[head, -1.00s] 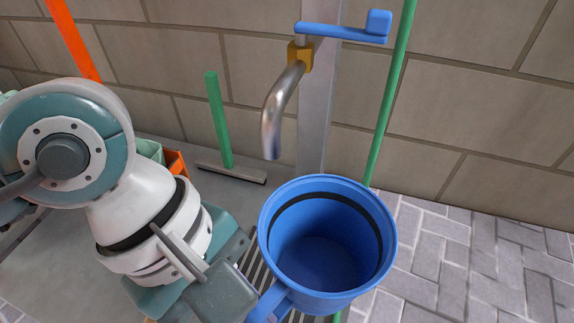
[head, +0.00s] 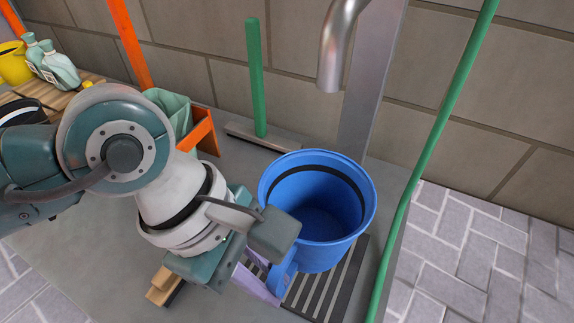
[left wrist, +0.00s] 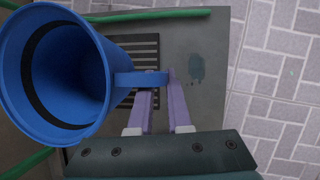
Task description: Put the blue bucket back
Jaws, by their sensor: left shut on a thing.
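The blue bucket (head: 318,205) is upright over the slatted drain grate (head: 325,285) at the right end of the grey counter. It looks empty, with a dark band inside its rim. My left gripper (head: 262,275) is at its near side, shut on the bucket's handle. In the left wrist view the purple fingers of the gripper (left wrist: 160,100) straddle the handle (left wrist: 142,79), and the bucket (left wrist: 65,75) hangs to the left. I cannot tell whether the bucket's bottom touches the grate. My right gripper is not in view.
A metal spout (head: 335,55) on a post stands behind the bucket. A green hose (head: 430,150) runs along the right. Some counter (head: 85,250) is bare.

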